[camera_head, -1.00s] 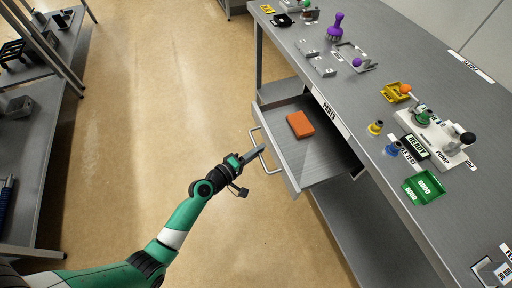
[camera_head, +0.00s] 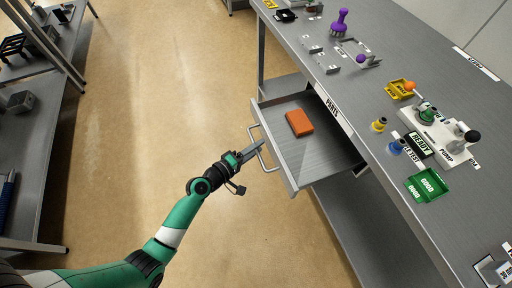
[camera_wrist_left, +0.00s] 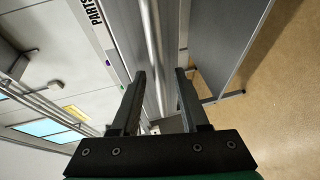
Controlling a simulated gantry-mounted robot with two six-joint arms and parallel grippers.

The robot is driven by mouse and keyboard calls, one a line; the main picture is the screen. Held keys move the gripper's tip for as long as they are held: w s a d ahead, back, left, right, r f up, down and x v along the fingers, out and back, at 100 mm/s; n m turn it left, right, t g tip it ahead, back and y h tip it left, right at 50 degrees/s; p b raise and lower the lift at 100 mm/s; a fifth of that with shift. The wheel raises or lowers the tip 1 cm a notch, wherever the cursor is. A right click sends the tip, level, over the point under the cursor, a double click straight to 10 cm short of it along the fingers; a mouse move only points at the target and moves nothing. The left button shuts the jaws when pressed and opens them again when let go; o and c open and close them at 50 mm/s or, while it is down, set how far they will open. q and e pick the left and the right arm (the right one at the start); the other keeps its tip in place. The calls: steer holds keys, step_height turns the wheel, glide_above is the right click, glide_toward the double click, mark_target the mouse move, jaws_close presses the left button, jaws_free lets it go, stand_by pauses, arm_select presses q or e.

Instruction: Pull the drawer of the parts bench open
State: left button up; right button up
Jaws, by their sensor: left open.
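The grey drawer (camera_head: 322,153) of the parts bench stands pulled out well beyond the bench front, under the PARTS label (camera_head: 332,107). An orange block (camera_head: 299,123) lies inside it. A metal bar handle (camera_head: 254,134) is on the drawer's front. My left gripper (camera_head: 259,147) is at this handle. In the left wrist view its two fingers (camera_wrist_left: 160,75) are apart, with the pale handle bar (camera_wrist_left: 152,40) running between them. I cannot tell whether a finger touches the bar. My right gripper does not show.
The bench top (camera_head: 400,90) holds a pump unit (camera_head: 440,132), a green tray (camera_head: 428,185), a yellow tray (camera_head: 399,90) and a purple knobbed tool (camera_head: 341,21). Another bench (camera_head: 35,150) stands at the left. The floor (camera_head: 150,100) between is clear.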

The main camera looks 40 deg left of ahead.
arm_select(q)
steer(key=s+r+p, duration=0.2)
steer(key=s, duration=0.9)
steer(key=shift+s+a, duration=0.2)
steer(key=shift+s, duration=0.05)
steer(key=shift+r, duration=0.15)
